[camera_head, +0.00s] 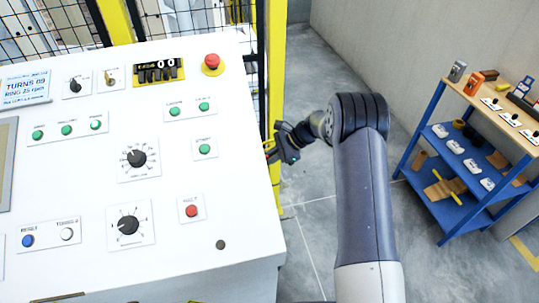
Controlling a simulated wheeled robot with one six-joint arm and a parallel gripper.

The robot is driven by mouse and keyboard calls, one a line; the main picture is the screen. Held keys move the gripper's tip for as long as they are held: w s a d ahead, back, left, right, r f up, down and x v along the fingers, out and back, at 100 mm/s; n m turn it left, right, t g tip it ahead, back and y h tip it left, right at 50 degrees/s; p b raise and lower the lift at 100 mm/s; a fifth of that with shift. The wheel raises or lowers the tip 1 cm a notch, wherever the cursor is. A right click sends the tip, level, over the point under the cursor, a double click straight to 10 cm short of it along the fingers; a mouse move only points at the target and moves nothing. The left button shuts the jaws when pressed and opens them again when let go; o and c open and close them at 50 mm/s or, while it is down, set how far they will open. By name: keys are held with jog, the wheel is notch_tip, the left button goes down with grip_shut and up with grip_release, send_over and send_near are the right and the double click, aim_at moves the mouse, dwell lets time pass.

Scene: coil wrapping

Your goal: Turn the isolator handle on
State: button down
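No part that I can clearly tell as the isolator handle shows; the right side of the white control console (80,140) faces away from me. My gripper (275,150) is at the console's right edge, in front of the yellow post (276,80). It points left, and its fingertips are small and partly against the edge, so I cannot tell whether they hold anything. A small yellow and reddish bit shows by the fingertips, too small to name.
The console carries a red mushroom button (211,61), two large black dials (137,158), green buttons and a red button (191,211). Black mesh fencing stands behind. A blue shelf rack (440,150) with tools stands right. Grey floor (310,215) lies between.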

jog(key=shift+w+a+m+g+h, duration=0.1)
jog(key=shift+m+g+h, duration=0.25)
jog(key=shift+g, duration=0.35)
jog(key=c, duration=1.5)
grip_release()
jog(key=shift+o, duration=0.2)
jog(key=b+v, duration=0.2)
jog(key=v, duration=0.9)
jog(key=shift+a+f, duration=0.1)
jog(key=shift+f, duration=0.05)
